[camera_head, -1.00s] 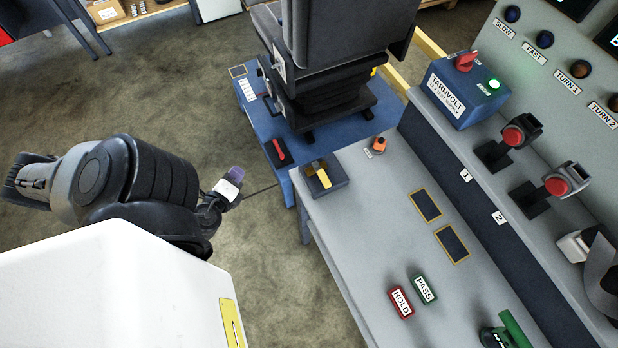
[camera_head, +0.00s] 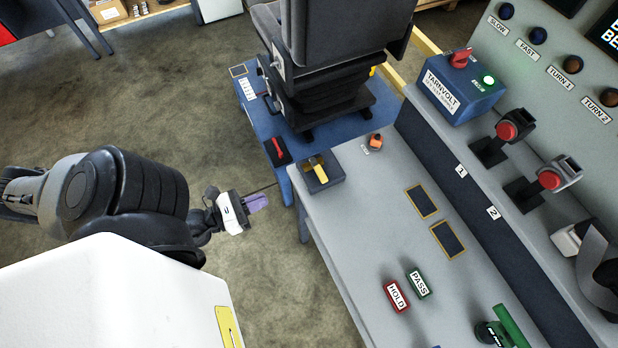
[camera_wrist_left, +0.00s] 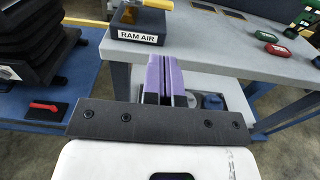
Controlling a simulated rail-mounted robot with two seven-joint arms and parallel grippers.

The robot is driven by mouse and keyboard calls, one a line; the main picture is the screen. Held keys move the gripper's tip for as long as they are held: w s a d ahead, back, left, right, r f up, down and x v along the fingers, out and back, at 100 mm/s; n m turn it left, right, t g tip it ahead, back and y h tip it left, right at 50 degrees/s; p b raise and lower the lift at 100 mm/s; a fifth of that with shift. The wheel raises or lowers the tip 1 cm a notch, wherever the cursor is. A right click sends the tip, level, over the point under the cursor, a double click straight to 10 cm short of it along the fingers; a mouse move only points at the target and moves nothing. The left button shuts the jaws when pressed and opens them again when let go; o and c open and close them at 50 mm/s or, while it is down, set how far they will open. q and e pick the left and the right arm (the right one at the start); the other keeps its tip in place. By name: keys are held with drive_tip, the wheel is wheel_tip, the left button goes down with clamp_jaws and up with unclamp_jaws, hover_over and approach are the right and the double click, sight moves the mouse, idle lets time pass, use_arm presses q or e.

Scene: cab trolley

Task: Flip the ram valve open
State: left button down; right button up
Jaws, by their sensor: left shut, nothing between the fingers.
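The ram valve, a dark block with a yellow lever (camera_head: 318,168), sits at the near-left corner of the grey bench. In the left wrist view its front label reads RAM AIR, and the yellow lever (camera_wrist_left: 146,4) shows at the top edge, partly cut off. My left gripper (camera_head: 258,202) is shut and empty, left of the valve and apart from it. Its purple fingers (camera_wrist_left: 163,78) point toward the bench just below the valve in the wrist view. My right gripper is not in view.
HOLD (camera_head: 396,296) and PASS (camera_head: 418,283) blocks stand on the bench (camera_head: 365,220). Open floor surrounds my left gripper.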

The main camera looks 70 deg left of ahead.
sight(309, 185)
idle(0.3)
use_arm(q)
drive_tip(key=w, duration=0.4)
drive_tip(key=w+b, duration=0.1)
drive_tip(key=w, duration=0.3)
drive_tip(key=w+b, duration=0.1)
drive_tip(key=w, duration=0.3)
drive_tip(key=shift+a+r, duration=0.15)
drive_tip(key=shift+a, duration=0.15)
drive_tip(key=shift+w, duration=1)
